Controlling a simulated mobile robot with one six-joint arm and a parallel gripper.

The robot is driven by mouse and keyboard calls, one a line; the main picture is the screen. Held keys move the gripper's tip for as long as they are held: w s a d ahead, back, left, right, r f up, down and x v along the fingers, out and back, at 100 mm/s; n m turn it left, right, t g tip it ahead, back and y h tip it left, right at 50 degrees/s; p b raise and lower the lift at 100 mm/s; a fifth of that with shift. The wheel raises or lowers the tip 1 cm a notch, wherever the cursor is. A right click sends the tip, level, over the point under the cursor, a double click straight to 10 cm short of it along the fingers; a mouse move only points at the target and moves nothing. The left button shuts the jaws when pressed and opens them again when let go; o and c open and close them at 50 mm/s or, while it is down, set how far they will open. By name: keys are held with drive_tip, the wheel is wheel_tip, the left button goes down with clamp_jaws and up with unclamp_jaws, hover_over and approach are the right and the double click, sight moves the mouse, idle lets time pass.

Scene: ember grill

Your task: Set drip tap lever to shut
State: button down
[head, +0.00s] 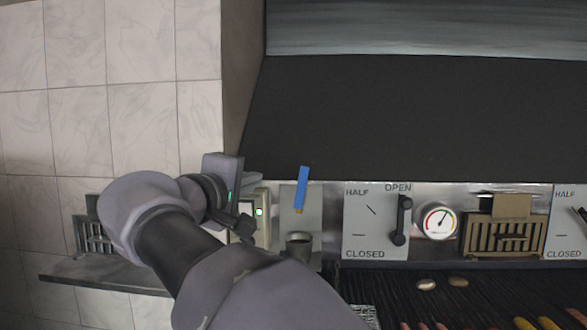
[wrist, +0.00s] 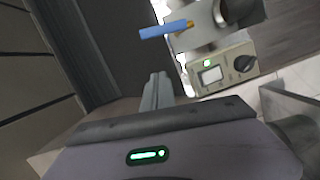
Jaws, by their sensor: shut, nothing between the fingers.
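The drip tap lever is a blue bar (head: 302,187) on a small metal plate (head: 285,222). In the head view it stands nearly upright, leaning slightly right, with a brass pivot at its lower end. A dark cup or spout (head: 299,245) sits below it. The lever also shows in the wrist view (wrist: 166,29), above my gripper's fingertips. My gripper (wrist: 158,82) is shut and empty, with a gap between its fingers and the lever. In the head view my gripper is left of the lever, and its fingertips are hard to make out.
A beige control box (head: 258,220) with a green light and a dark knob is close by my gripper, left of the tap plate. Right of the tap are a black damper handle (head: 401,220) on a marked plate, a dial gauge (head: 438,221) and the grill (head: 450,285) with food.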

sight(301, 187)
drive_tip(key=w+d+f+p, duration=0.1)
drive_tip(key=w+d+p, duration=0.1)
drive_tip(key=w+d, duration=0.4)
drive_tip(key=shift+w+f, duration=0.15)
drive_tip(key=shift+w, duration=0.8)
drive_tip(key=shift+d, duration=0.15)
drive_tip(key=shift+d+m+b, duration=0.2)
drive_tip(key=shift+m+b, duration=0.25)
drive_tip(key=shift+m, duration=0.15)
drive_tip(key=d+f+m+g+y+b, duration=0.1)
drive_tip(key=d+f+m+y+b, duration=0.2)
drive_tip(key=d+m+b, duration=0.4)
drive_tip(key=m+y+b, duration=0.1)
drive_tip(key=m+b, duration=0.2)
drive_tip(key=m, duration=0.1)
drive_tip(key=shift+s+g+b, duration=0.15)
drive_tip(key=shift+g+b, duration=0.2)
drive_tip(key=shift+g, duration=0.05)
drive_tip(key=shift+d, duration=0.15)
